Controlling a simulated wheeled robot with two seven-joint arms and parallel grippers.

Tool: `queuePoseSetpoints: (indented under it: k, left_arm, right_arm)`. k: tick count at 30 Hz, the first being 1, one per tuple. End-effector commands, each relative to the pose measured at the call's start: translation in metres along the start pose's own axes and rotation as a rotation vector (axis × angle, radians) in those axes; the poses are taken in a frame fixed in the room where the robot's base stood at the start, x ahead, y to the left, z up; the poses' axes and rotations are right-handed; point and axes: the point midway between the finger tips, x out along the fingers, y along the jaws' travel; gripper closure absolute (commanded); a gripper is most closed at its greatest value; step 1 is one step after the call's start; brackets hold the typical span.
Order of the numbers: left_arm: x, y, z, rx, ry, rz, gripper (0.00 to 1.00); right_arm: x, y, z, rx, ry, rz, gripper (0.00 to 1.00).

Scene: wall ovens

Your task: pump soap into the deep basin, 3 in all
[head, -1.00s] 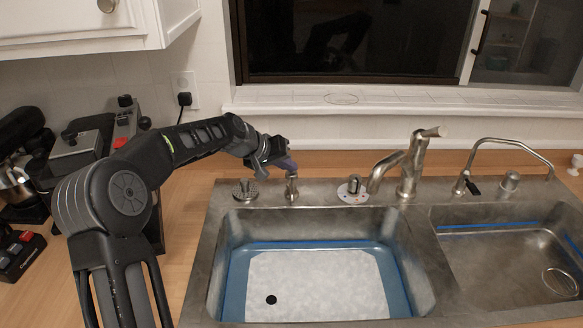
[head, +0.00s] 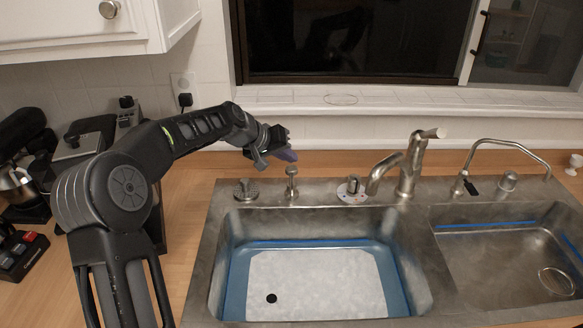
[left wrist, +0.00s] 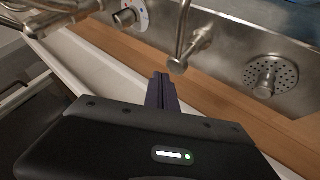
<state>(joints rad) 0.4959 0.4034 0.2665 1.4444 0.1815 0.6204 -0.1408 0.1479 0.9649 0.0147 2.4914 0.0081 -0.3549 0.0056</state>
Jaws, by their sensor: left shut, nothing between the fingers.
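The soap pump (head: 291,184) is a small metal dispenser on the sink's back ledge, behind the deep basin (head: 234,272). Its head is uncovered and raised. The basin is the large left one, with a pale bottom and blue sides. My left gripper (head: 287,155) is shut and empty, just above and behind the pump head, apart from it. In the left wrist view, the purple fingertips (left wrist: 161,90) are closed together, and the pump (left wrist: 181,58) stands beyond them. My right gripper is not in view.
A perforated round cap (head: 245,190) sits left of the pump, and a round dial plate (head: 352,190) sits to its right. The tall faucet (head: 410,165) stands farther right. A window sill (head: 400,103) runs behind. The shallow basin (head: 500,255) is at right.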

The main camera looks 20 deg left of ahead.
Motion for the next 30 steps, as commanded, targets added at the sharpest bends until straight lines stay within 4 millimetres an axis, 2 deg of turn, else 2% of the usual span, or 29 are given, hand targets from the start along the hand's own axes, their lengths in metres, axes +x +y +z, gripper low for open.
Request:
queuePoseSetpoints:
  k: [15,30]
  left_arm:
    - [-0.033,0.024,-0.024,0.000,0.001,0.000,1.00]
    - [-0.034,0.025,-0.025,0.000,0.001,0.000,1.00]
  right_arm:
    - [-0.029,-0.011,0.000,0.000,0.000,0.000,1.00]
    - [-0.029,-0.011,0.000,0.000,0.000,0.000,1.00]
